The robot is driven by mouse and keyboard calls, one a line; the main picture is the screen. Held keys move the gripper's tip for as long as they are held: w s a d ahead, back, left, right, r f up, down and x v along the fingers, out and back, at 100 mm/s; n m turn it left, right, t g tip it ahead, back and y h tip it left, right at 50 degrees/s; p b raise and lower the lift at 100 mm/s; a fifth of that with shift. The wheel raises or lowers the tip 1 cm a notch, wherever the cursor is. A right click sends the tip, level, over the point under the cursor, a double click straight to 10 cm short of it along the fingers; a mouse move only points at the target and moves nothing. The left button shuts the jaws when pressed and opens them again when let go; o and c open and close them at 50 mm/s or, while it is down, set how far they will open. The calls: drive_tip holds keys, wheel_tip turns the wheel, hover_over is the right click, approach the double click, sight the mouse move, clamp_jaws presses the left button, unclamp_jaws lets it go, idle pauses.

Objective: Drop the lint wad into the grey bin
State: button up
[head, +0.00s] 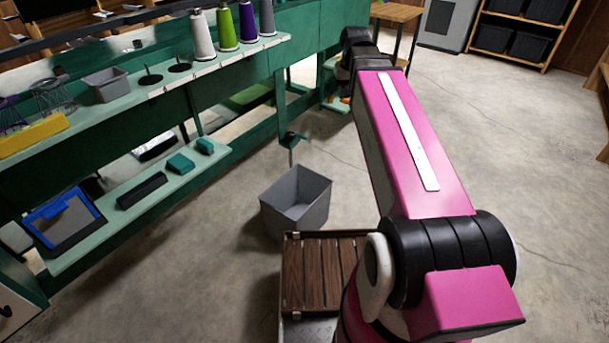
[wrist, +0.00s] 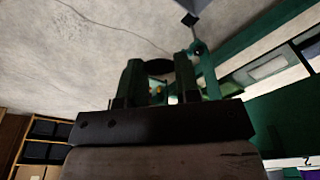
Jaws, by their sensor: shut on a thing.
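The grey bin (head: 297,200) stands open on the floor in the head view, left of my arm and beyond a slatted wooden deck. A corner of what looks like the bin (wrist: 190,8) shows at the top edge of the wrist view. My gripper (wrist: 158,62) shows in the wrist view with a dark, rounded thing (wrist: 157,67) between its two fingers. This appears to be the lint wad, in deep shade. In the head view my arm reaches away past the bin, and its end cannot be made out clearly there.
A green thread wall with shelves (head: 215,58) runs along the left, holding thread cones (head: 226,28), a small grey tub (head: 107,85) and other items. Open concrete floor (head: 520,150) lies right of my arm.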

drive_tip(key=w+a+f+n, duration=0.2)
drive_tip(key=w+a+f, duration=0.15)
drive_tip(key=f, duration=0.75)
drive_tip(key=w+a+f+n, duration=0.25)
drive_tip(key=a+f, duration=0.25)
drive_tip(key=f, duration=0.7)
drive_tip(key=w+a+f+n, duration=0.1)
drive_tip(key=w+a+f, duration=0.25)
drive_tip(key=f, duration=0.75)
drive_tip(key=a+f, duration=0.1)
drive_tip(key=f, duration=0.7)
drive_tip(key=s+a+f+n, duration=0.1)
drive_tip(key=a+f, duration=0.1)
drive_tip(key=f, duration=0.7)
drive_tip(key=shift+s+a+y, duration=0.25)
drive_tip(key=shift+y, duration=0.15)
drive_tip(key=o, duration=1)
drive_tip(key=shift+c, duration=0.2)
wheel_tip(320, 180, up, 11)
drive_tip(key=s, duration=0.1)
drive_tip(key=shift+d, duration=0.45)
